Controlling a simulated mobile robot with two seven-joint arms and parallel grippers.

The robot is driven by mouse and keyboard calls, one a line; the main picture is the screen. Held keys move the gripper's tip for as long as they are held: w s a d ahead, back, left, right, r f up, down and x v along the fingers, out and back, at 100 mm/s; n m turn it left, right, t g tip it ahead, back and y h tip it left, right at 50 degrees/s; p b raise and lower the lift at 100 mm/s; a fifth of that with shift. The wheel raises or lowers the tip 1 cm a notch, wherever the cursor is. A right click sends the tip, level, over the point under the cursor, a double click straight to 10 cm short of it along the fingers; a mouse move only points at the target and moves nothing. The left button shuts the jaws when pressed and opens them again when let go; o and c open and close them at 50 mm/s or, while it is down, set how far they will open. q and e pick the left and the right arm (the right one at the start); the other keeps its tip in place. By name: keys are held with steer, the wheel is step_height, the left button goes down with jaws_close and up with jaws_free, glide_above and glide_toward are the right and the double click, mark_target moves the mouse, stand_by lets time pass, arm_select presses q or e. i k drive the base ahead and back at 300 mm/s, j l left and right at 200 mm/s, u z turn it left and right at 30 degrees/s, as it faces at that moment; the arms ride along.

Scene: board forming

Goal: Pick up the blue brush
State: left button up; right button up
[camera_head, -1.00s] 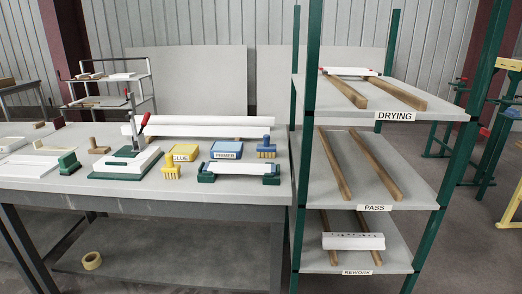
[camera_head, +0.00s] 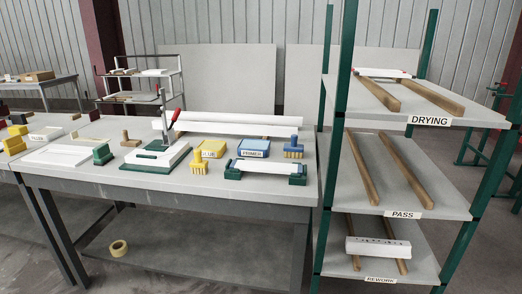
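The blue brush (camera_head: 293,149) stands on the grey workbench (camera_head: 190,186) near its right end, bristles down and pale. It is just right of the blue box labelled PRIMER (camera_head: 255,148) and behind a white board on green supports (camera_head: 267,168). A yellow brush (camera_head: 200,162) stands in front of the yellow GLUE box (camera_head: 211,148). Neither of my grippers shows in the head view.
A green-posted rack (camera_head: 334,150) stands right of the bench, with shelves labelled DRYING, PASS and REWORK. A green clamp fixture with a red handle (camera_head: 165,140) stands left of the boxes. A tape roll (camera_head: 119,248) lies on the lower shelf.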

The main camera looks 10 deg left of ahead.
mark_target(293, 147)
steer(key=j+z, duration=0.1)
steer(key=z, duration=0.7)
steer(key=j+z, duration=0.6)
steer(key=z, duration=0.25)
steer(key=k+j+z, duration=0.2)
steer(key=j, duration=0.15)
steer(key=j+z, duration=0.15)
steer(key=j, duration=0.2)
steer(key=k, duration=0.05)
